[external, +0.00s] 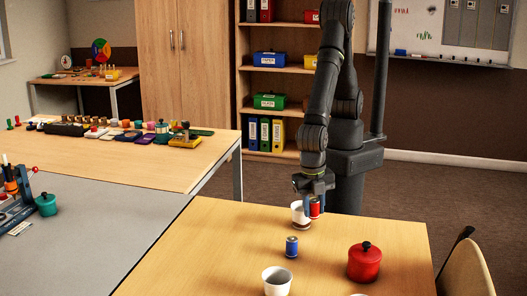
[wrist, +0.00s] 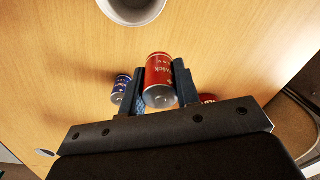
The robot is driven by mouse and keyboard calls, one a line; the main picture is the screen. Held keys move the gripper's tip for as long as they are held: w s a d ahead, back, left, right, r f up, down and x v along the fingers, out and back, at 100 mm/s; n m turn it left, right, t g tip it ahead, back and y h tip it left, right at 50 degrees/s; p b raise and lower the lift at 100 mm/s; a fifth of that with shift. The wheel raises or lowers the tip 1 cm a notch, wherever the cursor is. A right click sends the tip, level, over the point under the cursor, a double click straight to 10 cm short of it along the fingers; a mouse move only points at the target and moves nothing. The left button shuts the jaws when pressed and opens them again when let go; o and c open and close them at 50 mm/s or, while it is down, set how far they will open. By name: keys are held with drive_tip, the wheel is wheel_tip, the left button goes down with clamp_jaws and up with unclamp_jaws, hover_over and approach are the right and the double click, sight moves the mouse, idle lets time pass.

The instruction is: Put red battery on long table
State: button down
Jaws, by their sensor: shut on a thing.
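My gripper (external: 312,205) is at the far part of the near wooden table, and its fingers (wrist: 158,68) are shut on a red battery (wrist: 160,72) with pale lettering. The red battery also shows in the external view (external: 316,208), beside a white cup (external: 298,212). Whether it touches the tabletop I cannot tell. The long table (external: 135,165) stands to the left, beyond the grey surface, with a row of many small objects along its far side.
On the near table, a blue battery (external: 291,246) stands nearer the camera, with another white cup (external: 277,283) and a red lidded pot (external: 364,262). A red lettered thing (wrist: 207,98) is mostly hidden behind my gripper. The long table's front part is bare.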

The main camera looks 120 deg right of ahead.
drive_tip(key=w+d+f+m, duration=0.1)
drive_tip(key=w+d+m, duration=0.2)
drive_tip(key=d, duration=0.8)
drive_tip(key=w+d+f+m, duration=0.2)
drive_tip(key=d+m, duration=0.5)
drive_tip(key=d, duration=0.4)
drive_tip(key=w+d+f+m+t, duration=0.1)
drive_tip(key=w+d+m, duration=0.4)
drive_tip(key=d, duration=0.5)
drive_tip(key=shift+d+f+y, duration=0.25)
drive_tip(key=shift+d+y, duration=0.05)
drive_tip(key=shift+d, duration=0.1)
wheel_tip(320, 180, up, 16)
drive_tip(key=w+d+m, duration=0.2)
drive_tip(key=d+m, duration=0.1)
drive_tip(key=d, duration=1.4)
drive_tip(key=w+d+m, duration=0.2)
drive_tip(key=d+m, duration=0.1)
drive_tip(key=d, duration=1.3)
drive_tip(key=m+h, duration=0.1)
drive_tip(key=m, duration=0.7)
hover_over(206, 133)
wheel_tip(206, 133, down, 11)
drive_tip(key=shift+a+f, duration=0.2)
drive_tip(key=shift+f, duration=1.65)
drive_tip(key=shift+a+f, duration=0.2)
drive_tip(key=shift+f, duration=1.6)
drive_tip(key=shift+f, duration=0.4)
